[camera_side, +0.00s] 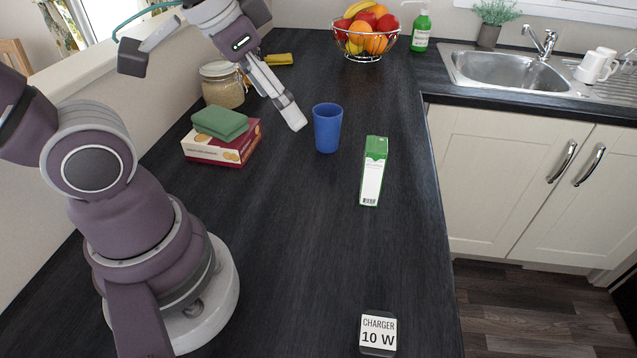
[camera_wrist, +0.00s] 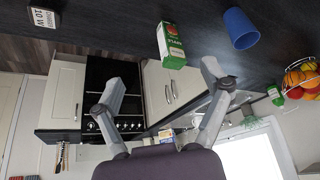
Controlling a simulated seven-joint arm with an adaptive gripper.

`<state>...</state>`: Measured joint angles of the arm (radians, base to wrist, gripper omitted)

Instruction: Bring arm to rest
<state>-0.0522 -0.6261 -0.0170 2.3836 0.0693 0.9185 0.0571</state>
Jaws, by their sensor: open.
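My gripper (camera_side: 289,110) is above the dark worktop, to the left of the blue cup (camera_side: 327,128). In the wrist view my gripper (camera_wrist: 158,82) has its two fingers spread wide apart with nothing between them. The blue cup stands upright on the worktop and also shows in the wrist view (camera_wrist: 241,28). In the side view the gripper tip appears close to the cup, and I cannot tell the exact gap. The arm reaches from its base at the left, raised over the counter.
A green and white carton (camera_side: 373,172) stands right of the cup. A green sponge (camera_side: 220,122) lies on a red box (camera_side: 224,145); a jar (camera_side: 223,85) is behind. A fruit basket (camera_side: 365,42), soap bottle (camera_side: 421,30) and sink (camera_side: 505,72) are farther back. A charger (camera_side: 378,333) lies in front.

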